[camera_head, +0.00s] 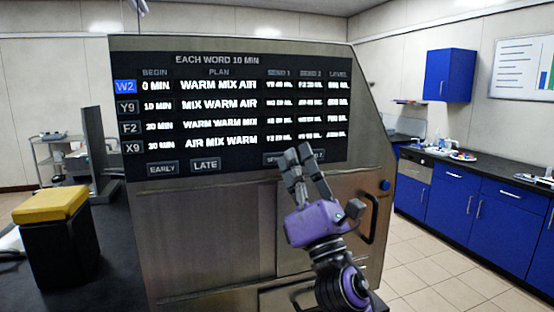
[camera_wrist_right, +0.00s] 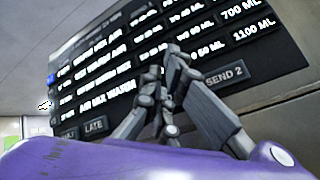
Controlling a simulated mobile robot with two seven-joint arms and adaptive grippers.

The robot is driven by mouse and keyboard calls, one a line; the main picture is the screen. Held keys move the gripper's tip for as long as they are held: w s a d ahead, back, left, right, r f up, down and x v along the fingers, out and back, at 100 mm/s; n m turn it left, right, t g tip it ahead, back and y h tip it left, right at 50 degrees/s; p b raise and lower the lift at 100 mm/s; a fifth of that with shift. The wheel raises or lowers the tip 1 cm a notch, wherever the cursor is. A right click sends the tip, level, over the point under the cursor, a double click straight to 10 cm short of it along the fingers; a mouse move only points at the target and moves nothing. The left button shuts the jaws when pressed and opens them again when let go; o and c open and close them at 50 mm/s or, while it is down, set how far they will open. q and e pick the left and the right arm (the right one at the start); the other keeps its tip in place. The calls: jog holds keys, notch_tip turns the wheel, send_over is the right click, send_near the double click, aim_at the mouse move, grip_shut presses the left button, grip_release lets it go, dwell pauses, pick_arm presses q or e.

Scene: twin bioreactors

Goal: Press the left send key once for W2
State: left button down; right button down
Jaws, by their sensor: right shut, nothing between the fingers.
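The dark panel (camera_head: 220,125) on the metal cabinet is headed "EACH WORD 10 MIN". Its W2 label (camera_head: 125,87) is lit blue on the top row, with 0 MIN and WARM MIX AIR. In the right wrist view, the SEND 2 key (camera_wrist_right: 225,76) shows right of the fingers, and the left send key is hidden. My right gripper is shut and empty, fingers pointing up at the panel; I cannot tell whether it touches. My left gripper is out of view.
The EARLY key (camera_head: 162,169) and LATE key (camera_head: 206,165) sit left on the panel's bottom row. A door handle (camera_head: 370,218) projects below the panel on the right. A black box with a yellow top (camera_head: 50,205) stands at the left. Tiled floor is clear at the right.

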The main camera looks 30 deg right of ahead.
jog(key=shift+s+a+p, duration=0.15)
jog(key=shift+s+a, duration=0.05)
jog(key=shift+s, duration=0.6)
jog(key=shift+s+a+p, duration=0.1)
jog(key=shift+s+a, duration=0.05)
jog(key=shift+s, duration=0.65)
jog(key=shift+s+a+p, duration=0.15)
jog(key=shift+s+a, duration=0.05)
jog(key=shift+s, duration=0.6)
